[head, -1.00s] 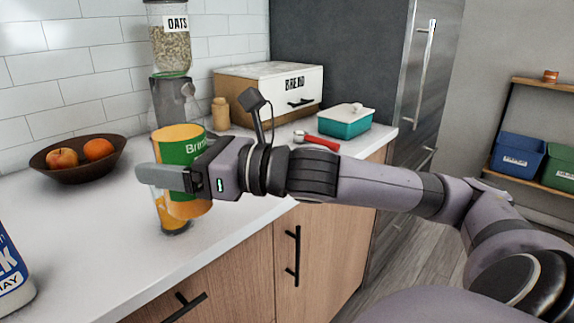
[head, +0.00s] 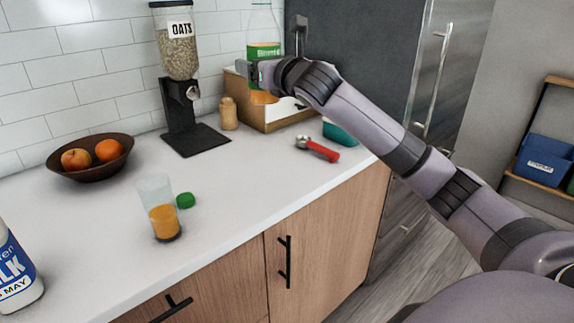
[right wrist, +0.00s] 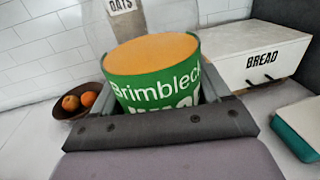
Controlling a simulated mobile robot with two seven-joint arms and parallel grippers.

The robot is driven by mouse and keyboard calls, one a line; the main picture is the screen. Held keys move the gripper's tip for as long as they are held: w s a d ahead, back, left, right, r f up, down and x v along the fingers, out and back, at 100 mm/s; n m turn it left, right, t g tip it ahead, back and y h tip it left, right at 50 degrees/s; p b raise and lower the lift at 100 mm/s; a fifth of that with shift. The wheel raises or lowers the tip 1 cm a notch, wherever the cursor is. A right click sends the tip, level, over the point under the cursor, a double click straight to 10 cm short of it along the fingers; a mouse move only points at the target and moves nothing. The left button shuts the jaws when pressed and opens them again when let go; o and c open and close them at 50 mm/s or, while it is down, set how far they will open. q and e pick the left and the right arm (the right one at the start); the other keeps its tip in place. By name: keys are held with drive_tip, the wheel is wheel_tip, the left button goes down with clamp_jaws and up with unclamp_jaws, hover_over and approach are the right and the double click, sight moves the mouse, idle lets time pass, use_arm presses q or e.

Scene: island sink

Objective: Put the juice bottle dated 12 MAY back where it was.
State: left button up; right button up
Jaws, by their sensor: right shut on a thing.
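The juice bottle (head: 264,28) has a clear upper part, a green label and orange juice low inside. My right gripper (head: 256,72) is shut on it and holds it up in front of the bread box, at the back of the counter. In the right wrist view the bottle (right wrist: 155,85) fills the space between the fingers, with its green label partly readable as "Brimbleck". No date on it is readable. A glass (head: 162,215) with some orange juice stands on the counter, with a green cap (head: 185,200) beside it. My left gripper is not in view.
The bread box (head: 285,112) is partly hidden behind my arm. A milk container (head: 14,265) is at left.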

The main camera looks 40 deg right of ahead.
drive_tip(key=shift+w+d+r, duration=0.15)
drive_tip(key=shift+d+r, duration=0.05)
drive_tip(key=shift+d, duration=0.2)
drive_tip(key=shift+d+f+h, duration=0.15)
drive_tip(key=shift+f+h, duration=0.15)
drive_tip(key=shift+f+b, duration=1.75)
drive_tip(key=shift+f, duration=7.9)
drive_tip(key=shift+f, duration=0.2)
drive_tip(key=o, duration=1)
